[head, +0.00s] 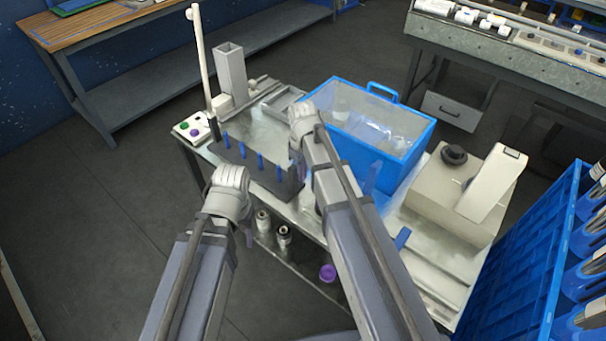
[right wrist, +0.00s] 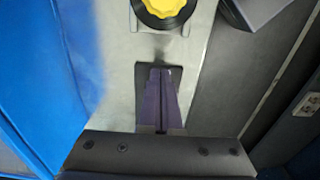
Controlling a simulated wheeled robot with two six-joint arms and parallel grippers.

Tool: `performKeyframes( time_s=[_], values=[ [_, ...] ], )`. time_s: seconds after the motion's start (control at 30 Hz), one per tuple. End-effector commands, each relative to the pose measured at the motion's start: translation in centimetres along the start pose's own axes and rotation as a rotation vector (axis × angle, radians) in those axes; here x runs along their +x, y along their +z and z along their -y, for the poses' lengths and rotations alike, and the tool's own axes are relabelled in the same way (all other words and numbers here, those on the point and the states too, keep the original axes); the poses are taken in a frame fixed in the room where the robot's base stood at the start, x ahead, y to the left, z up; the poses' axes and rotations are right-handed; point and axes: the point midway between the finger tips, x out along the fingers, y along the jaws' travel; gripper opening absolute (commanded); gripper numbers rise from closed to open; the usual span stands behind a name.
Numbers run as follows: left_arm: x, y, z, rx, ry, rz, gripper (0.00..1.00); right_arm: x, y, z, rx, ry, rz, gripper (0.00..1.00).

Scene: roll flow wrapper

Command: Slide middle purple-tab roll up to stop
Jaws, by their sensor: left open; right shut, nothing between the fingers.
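A small purple round piece (head: 327,272) shows at the front of the metal table, below its edge, beside my right forearm. I cannot tell whether it is the tab of the middle roll. Two dark and silver cylinders (head: 283,235) stand to its left, below the table edge. My left gripper (head: 249,236) is open near the table's front left side, its fingers mostly hidden by the wrist. My right gripper (head: 299,168) is over the table, by the right end of a dark block. In the right wrist view its dark purple fingers (right wrist: 160,100) are shut and empty.
The dark block (head: 262,178) carries several blue tabs. A blue bin (head: 402,160) with clear contents stands behind, a beige machine (head: 450,197) to its right. A white post (head: 199,50) rises at the left. The right wrist view shows a yellow knob (right wrist: 163,8) beyond the fingers.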

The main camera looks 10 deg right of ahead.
Motion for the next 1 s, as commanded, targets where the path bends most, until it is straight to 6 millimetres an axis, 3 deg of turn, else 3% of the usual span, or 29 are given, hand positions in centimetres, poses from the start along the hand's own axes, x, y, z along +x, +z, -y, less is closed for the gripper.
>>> performKeyframes(
  time_s=[0.03,0.5,0.7,1.0],
  values=[
    [1.4,-0.1,-0.1,0.000,0.000,0.000,0.58,1.4,0.0,0.0,0.000,0.000,0.000,0.00],
    [7.9,-0.5,-0.8,0.001,0.000,0.000,0.58,7.9,0.0,0.0,0.000,0.000,0.000,0.00],
    [7.0,-0.4,-0.7,0.001,0.000,0.000,0.58,7.1,3.4,0.1,0.002,0.000,0.000,0.00],
    [7.0,-0.4,-0.7,0.001,0.000,0.000,0.58,7.1,4.0,0.0,0.000,0.000,0.000,0.00]
  ],
)
